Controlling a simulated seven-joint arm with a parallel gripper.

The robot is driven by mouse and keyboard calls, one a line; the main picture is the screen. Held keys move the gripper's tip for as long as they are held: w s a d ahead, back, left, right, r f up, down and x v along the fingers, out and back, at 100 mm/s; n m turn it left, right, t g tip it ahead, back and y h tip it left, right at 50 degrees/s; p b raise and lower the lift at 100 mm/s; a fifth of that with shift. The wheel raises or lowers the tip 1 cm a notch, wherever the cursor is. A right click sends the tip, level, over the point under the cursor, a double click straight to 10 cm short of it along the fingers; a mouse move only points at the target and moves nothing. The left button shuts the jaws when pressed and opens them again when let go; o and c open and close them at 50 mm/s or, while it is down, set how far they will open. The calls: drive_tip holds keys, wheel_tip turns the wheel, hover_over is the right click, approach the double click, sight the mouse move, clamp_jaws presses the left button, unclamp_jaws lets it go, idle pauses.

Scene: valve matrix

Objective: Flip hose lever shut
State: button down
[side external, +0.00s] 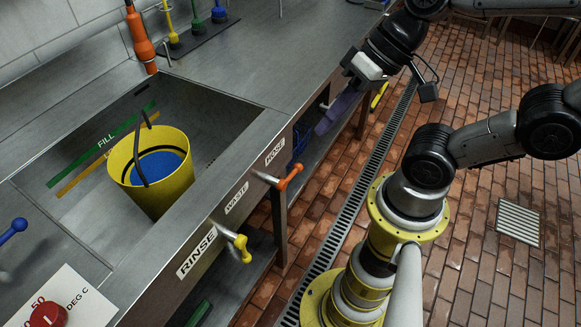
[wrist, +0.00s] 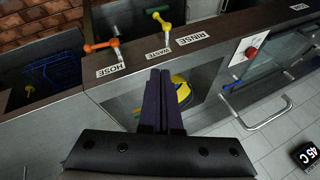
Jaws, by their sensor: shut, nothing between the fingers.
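The orange hose lever (side external: 289,178) sticks out from the counter's front edge beside the HOSE label (side external: 275,151). In the wrist view the orange lever (wrist: 100,45) lies at the upper left, beyond the HOSE label (wrist: 110,70). My gripper (side external: 323,126) is shut and empty, with dark purple fingers. In the side external view it hangs above and to the right of the lever, apart from it. In the wrist view my gripper (wrist: 160,73) has its fingertips below and to the right of the lever.
A yellow lever (side external: 242,248) stands by the RINSE label (side external: 197,251). A yellow bucket (side external: 127,177) with blue contents sits in the sink. A red knob (side external: 48,314) is on a white plate at lower left. The tiled floor in front has a long drain grate (side external: 352,205).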

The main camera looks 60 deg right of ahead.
drive_tip(key=w+a+f+m+y, duration=0.2)
drive_tip(key=a+m, duration=0.1)
drive_tip(key=m, duration=0.1)
drive_tip(key=m+t+h, duration=0.2)
drive_tip(key=m+t, duration=0.3)
drive_tip(key=m, duration=1.8)
hover_over(290, 176)
drive_tip(key=s, duration=0.2)
wheel_tip(290, 176, down, 17)
drive_tip(key=s+d+f+m+g+h, duration=0.2)
drive_tip(key=s+d+f+m, duration=0.1)
drive_tip(key=s+f+m, duration=0.45)
drive_tip(key=x, duration=1.1)
drive_tip(key=shift+n, duration=0.25)
drive_tip(key=shift+w+d+r, duration=0.15)
drive_tip(key=shift+r, duration=0.55)
drive_tip(key=shift+w+d+r, duration=0.1)
drive_tip(key=shift+d+r, duration=0.05)
drive_tip(key=shift+r, duration=0.5)
drive_tip(key=shift+w+d+r, duration=0.15)
drive_tip(key=shift+r, duration=0.55)
drive_tip(key=shift+r, duration=0.1)
